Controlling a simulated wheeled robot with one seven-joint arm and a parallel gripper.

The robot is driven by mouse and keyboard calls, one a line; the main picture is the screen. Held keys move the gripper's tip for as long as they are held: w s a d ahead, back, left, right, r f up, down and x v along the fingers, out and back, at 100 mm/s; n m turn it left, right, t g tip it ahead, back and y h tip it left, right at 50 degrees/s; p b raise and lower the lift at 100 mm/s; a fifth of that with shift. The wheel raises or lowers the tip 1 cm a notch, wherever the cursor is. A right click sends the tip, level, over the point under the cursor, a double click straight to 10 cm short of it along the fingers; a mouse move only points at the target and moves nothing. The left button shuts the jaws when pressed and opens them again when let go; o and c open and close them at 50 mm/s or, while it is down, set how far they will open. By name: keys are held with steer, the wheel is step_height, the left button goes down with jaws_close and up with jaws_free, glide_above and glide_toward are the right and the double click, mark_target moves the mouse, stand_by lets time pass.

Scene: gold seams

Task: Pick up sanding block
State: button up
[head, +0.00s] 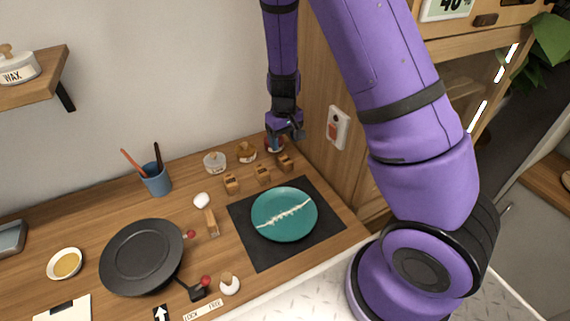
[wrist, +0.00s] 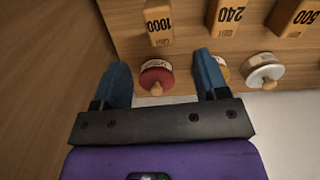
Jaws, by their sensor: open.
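Three sanding blocks stand in a row on the wooden bench. The nearest to the wall panel is marked 1000 (head: 285,162); it also shows at the upper left of the wrist view (wrist: 158,22). The middle block is marked 240 (head: 263,175), also in the wrist view (wrist: 229,18). The third block (head: 231,183) is partly cut off in the wrist view (wrist: 291,17), its number hard to read. My gripper (head: 287,133) is open and empty above the back right of the bench. In the wrist view its fingers (wrist: 163,62) straddle the view of a red-lidded jar.
The red jar (wrist: 157,77) and two other knobbed jars (head: 246,152) (head: 215,162) stand behind the blocks. A teal plate (head: 284,214) lies on a dark mat (head: 258,257) in front. A wooden wall panel (head: 318,110) rises close on the right.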

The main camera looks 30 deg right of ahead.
mark_target(284, 158)
step_height(284, 158, down, 9)
steer(key=shift+r, duration=0.1)
stand_by(0.5)
steer(key=c, duration=1)
